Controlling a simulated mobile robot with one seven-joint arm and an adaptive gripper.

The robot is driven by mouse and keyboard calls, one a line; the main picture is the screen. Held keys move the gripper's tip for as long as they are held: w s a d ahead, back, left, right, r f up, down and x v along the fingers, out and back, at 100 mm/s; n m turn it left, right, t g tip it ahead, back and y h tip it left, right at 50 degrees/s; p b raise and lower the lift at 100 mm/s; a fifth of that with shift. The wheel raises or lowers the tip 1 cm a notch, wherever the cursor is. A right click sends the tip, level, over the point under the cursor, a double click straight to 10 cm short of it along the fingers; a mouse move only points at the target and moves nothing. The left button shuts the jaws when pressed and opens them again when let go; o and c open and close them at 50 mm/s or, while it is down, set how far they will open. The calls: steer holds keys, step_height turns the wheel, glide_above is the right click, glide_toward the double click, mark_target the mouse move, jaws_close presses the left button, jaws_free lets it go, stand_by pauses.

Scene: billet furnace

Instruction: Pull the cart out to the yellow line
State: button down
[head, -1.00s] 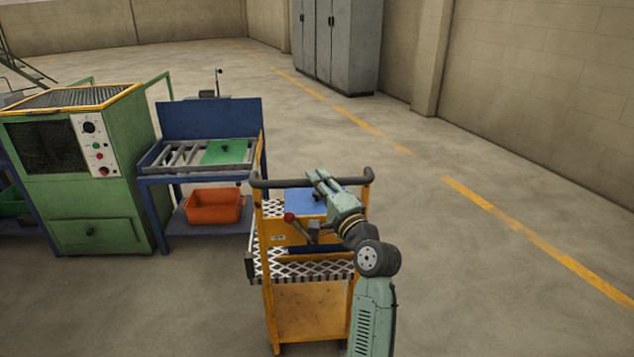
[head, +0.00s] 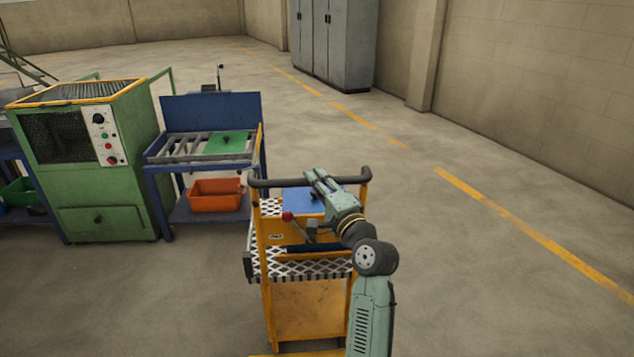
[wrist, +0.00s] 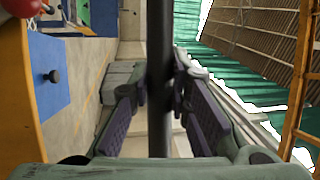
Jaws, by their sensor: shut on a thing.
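The yellow cart (head: 308,305) stands upright on the floor in front of me, with mesh shelves and a dark handlebar (head: 268,182) across its top. My gripper (head: 318,180) is shut on the middle of this handlebar. In the wrist view the dark bar (wrist: 160,70) runs vertically between the two fingers (wrist: 160,95). A yellow strip (head: 295,354) shows at the bottom edge of the head view, by the cart's foot; it is cut off, so I cannot tell for sure that it is the floor line. A red-knobbed lever (head: 288,216) is on the cart.
A blue roller table (head: 208,101) with an orange bin (head: 216,195) stands beyond the cart to the left, beside a green furnace (head: 95,190). A dashed yellow floor line (head: 530,235) runs along the right. Grey cabinets (head: 335,45) stand far back. The floor right of the cart is clear.

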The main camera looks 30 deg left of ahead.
steer(key=c, duration=1.5)
jaws_free()
steer(key=shift+d, duration=0.1)
steer(key=v, duration=1.2)
steer(key=shift+s, duration=0.1)
